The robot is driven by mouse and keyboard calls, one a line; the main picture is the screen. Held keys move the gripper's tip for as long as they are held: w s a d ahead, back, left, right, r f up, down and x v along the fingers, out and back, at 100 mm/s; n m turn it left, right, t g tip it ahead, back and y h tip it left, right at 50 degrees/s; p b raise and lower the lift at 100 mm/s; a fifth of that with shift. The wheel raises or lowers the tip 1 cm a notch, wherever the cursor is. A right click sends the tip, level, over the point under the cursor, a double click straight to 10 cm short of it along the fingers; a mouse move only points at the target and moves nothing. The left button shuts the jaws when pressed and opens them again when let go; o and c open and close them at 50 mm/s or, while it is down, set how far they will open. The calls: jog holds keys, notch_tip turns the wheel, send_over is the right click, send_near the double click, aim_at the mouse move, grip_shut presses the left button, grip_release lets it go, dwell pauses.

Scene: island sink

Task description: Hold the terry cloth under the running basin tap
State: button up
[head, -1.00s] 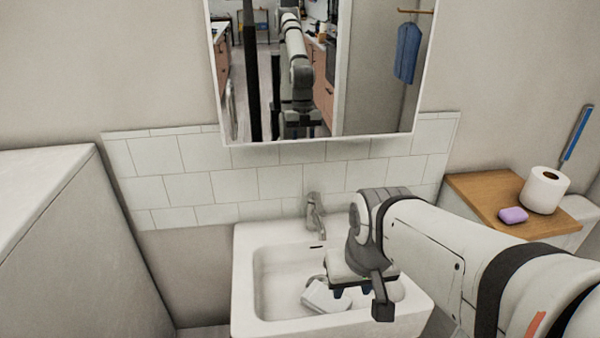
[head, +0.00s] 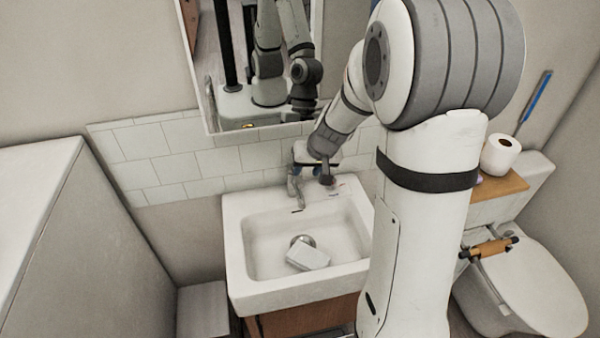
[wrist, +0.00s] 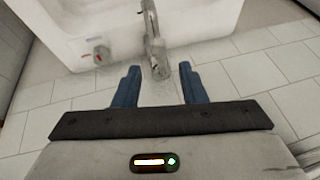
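The white terry cloth (head: 308,257) lies folded in the sink basin (head: 265,240), beside the round drain. The basin tap (head: 294,190) stands at the back of the sink; no running water is visible. My gripper (head: 308,172) is at the tap, above the sink's back edge. In the wrist view my gripper (wrist: 159,70) is open, its two blue fingers apart with the tap (wrist: 154,45) showing between them. I cannot tell whether a finger touches the tap. The cloth does not show in the wrist view.
A small metal fitting with a red mark (wrist: 100,54) shows beside the tap. White tiles (head: 220,165) and a mirror (head: 245,70) are behind it. A toilet (head: 525,285) and wooden shelf (head: 500,186) with a paper roll (head: 501,155) stand right. A grey cabinet (head: 45,220) stands left.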

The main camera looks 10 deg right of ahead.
aim_at(300, 181)
jog(key=x, duration=0.7)
jog(key=shift+f, duration=0.15)
grip_shut()
dwell(0.4)
